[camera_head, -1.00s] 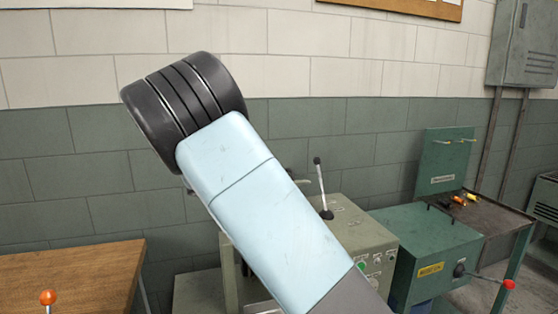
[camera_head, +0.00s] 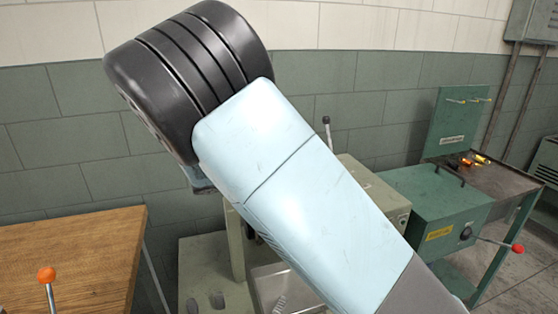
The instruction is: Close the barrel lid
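No barrel or barrel lid can be made out for certain in the head view. A green box-shaped machine (camera_head: 432,203) with a yellow label stands right of centre. An upright green panel (camera_head: 459,118) with small hooks or pegs stands behind it; I cannot tell whether it is a lid. My own arm, light blue with a dark ribbed joint, crosses the middle of the view and hides much of what is behind it. My gripper is outside the view.
A lever with a red knob (camera_head: 517,248) sticks out from the green machine. A dark bench (camera_head: 500,187) holds small tools. A wooden table (camera_head: 75,255) stands at left, with an orange-knobbed lever (camera_head: 47,275) in front. A grey-green machine (camera_head: 380,195) is partly hidden.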

